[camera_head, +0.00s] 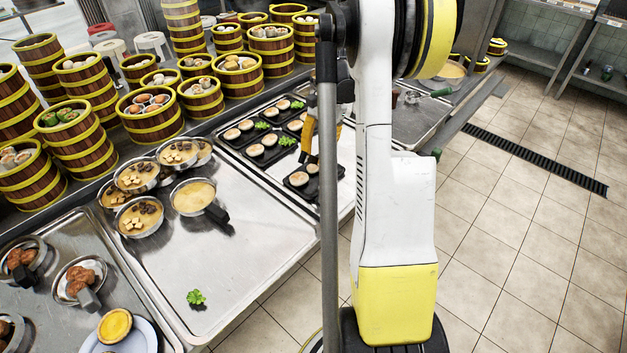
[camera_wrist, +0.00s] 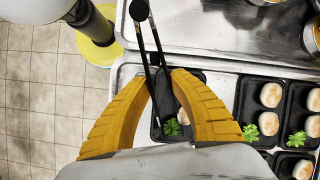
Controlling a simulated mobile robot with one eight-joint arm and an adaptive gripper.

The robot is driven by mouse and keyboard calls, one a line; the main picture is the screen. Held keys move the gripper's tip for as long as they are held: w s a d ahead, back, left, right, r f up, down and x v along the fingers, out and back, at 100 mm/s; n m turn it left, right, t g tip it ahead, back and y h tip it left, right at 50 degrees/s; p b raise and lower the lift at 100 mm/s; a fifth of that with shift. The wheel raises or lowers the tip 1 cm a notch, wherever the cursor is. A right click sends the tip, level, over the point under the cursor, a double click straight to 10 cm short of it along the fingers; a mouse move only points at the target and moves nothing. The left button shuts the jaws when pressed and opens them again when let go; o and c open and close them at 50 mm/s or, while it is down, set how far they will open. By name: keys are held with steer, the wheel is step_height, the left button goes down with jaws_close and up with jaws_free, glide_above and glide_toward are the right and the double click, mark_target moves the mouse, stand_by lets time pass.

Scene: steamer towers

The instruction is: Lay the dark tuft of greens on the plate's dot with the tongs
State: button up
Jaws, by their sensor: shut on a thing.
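My gripper (camera_wrist: 165,74) is shut on the thin dark tongs (camera_wrist: 162,48); their legs run between its yellow fingers. One yellow finger shows beside my arm in the head view (camera_head: 309,135), over the black trays. A green tuft (camera_wrist: 171,127) shows between the fingers, over a black tray; whether the tongs touch it is unclear. Another green tuft (camera_head: 196,298) lies alone on the bare steel counter. I cannot tell which tuft is the dark one. A pale blue-white plate (camera_head: 145,333) at the bottom left edge bears a yellow tart; no dot is visible on it.
Black trays (camera_head: 228,143) hold pale round buns and more green tufts. Metal bowls (camera_head: 193,197) of yellow food stand left of them. Steamer towers (camera_head: 152,113) line the back left. The steel counter (camera_head: 240,260) between bowls and loose tuft is clear.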

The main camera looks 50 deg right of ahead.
stand_by(0.8)
steer(key=shift+o, duration=2)
steer(key=shift+r, duration=0.15)
steer(key=shift+r+p, duration=1.9)
steer(key=shift+r, duration=0.75)
steer(key=shift+o, duration=0.2)
jaws_close()
